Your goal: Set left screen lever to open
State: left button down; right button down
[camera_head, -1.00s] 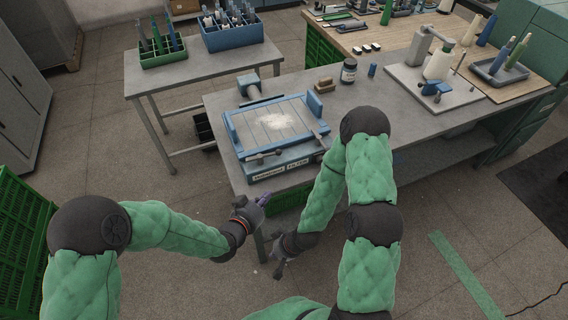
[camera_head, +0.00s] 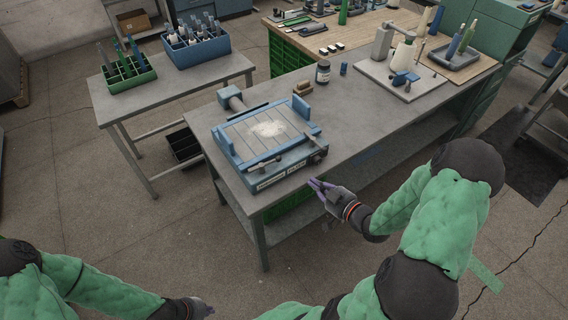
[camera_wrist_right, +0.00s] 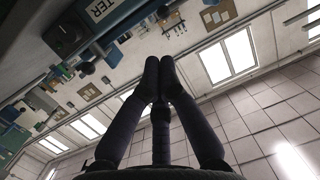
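The blue filter unit (camera_head: 222,150) sits on the grey bench, with a ribbed screen and a pale patch of lint (camera_head: 268,128) on it. The left screen lever (camera_head: 262,164) is a light bar with a dark end, lying along the front edge. Another lever (camera_head: 313,142) is at the right front corner. My right gripper (camera_head: 316,187) is just off the unit's front right corner, apart from both levers. Its fingertips meet, empty, in the right wrist view (camera_wrist_right: 159,70). My left gripper (camera_head: 204,309) is low at the bottom edge, far from the unit; its fingers are unclear.
A jar (camera_head: 323,72) and a brown block (camera_head: 303,88) stand behind the unit. A side table (camera_head: 185,84) holds a green crate (camera_head: 128,75) and a blue crate (camera_head: 199,48). A winder plate (camera_head: 379,77) is to the right. Floor before the bench is clear.

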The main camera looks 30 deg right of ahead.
jog(key=b, duration=0.3)
send_near(286, 167)
jog(key=w+a+r, duration=0.2)
jog(key=w, duration=0.5)
jog(key=shift+w+r+b, duration=0.1)
jog(key=shift+w+b, duration=0.2)
jog(key=shift+w, duration=0.35)
jog(key=shift+w+d+b, duration=0.1)
jog(key=shift+w+b, duration=0.25)
jog(key=shift+w, duration=0.35)
jog(key=shift+d, duration=0.1)
